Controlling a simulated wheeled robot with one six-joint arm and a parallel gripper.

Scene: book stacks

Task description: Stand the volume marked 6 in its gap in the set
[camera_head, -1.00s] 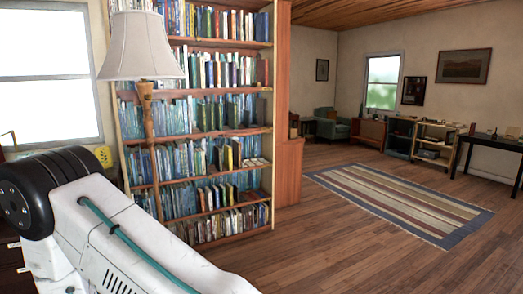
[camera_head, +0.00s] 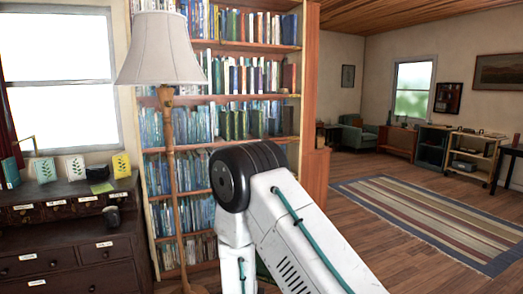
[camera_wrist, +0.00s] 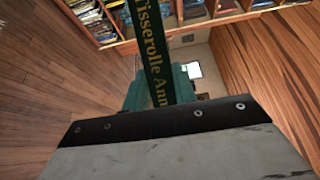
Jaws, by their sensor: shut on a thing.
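A dark green volume (camera_wrist: 152,55) with gold lettering, "Tisserolle Ann…", shows in the wrist view. My gripper (camera_wrist: 155,112) is shut on it, and the volume projects beyond the dark, bolted gripper edge. Its number is not visible. In the head view my arm is raised in front of the bookcase, but my gripper and the volume are out of sight there. Dark green books (camera_head: 235,124) stand on a middle shelf of the bookcase (camera_head: 311,90). I cannot make out numbers or a clear gap among them.
A floor lamp (camera_head: 160,48) stands before the bookcase's left side. A dark chest of drawers (camera_head: 60,240) at left carries leaf-patterned upright books (camera_head: 75,167) and a small dark object (camera_head: 112,217). Open wooden floor and a striped rug (camera_head: 420,215) lie to the right.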

